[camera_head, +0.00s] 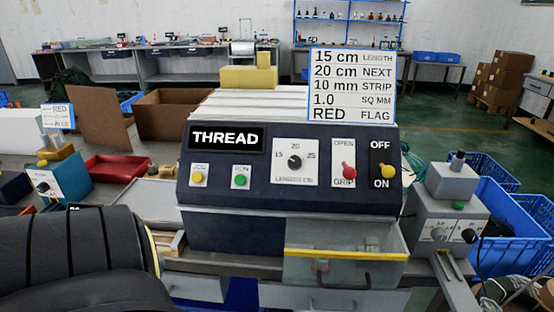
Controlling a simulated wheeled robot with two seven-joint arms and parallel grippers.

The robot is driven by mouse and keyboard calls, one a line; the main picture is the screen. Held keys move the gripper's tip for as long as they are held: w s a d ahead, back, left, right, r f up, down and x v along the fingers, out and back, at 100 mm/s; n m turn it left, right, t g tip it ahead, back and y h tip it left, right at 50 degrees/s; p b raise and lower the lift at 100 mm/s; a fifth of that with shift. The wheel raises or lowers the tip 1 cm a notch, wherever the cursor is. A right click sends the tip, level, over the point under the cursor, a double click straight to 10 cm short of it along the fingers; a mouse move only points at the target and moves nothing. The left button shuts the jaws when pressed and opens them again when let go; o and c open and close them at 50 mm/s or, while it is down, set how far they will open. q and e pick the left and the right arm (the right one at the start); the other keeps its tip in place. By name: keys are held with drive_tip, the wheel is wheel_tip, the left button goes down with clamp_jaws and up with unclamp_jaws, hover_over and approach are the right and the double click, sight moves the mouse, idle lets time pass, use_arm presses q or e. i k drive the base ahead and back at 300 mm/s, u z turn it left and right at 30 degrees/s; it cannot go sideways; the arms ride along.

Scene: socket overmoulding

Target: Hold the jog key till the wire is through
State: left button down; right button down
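A dark blue machine (230,206) stands in the middle of the bench, and its display (225,138) reads THREAD. The jog key appears to be the yellow button (199,179) at the left of its panel; its small label is hard to read. A green button (240,180) sits to its right. A dial (294,161) is marked 15, 20 and 25. A red lever (348,171) points down toward GRIP, and a yellow lever (388,172) points down toward ON. I cannot make out the wire. Neither of my grippers is in view.
A clear cover (345,269) with a yellow edge hangs at the machine's lower front. A large black ribbed shape (75,262) fills the lower left. A grey unit (446,210) with knobs stands at right beside blue crates (507,213). A card (352,86) lists settings.

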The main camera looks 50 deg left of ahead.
sight(196, 178)
drive_tip(key=z, duration=1)
drive_tip(key=k, duration=0.15)
drive_tip(key=u, duration=2.2)
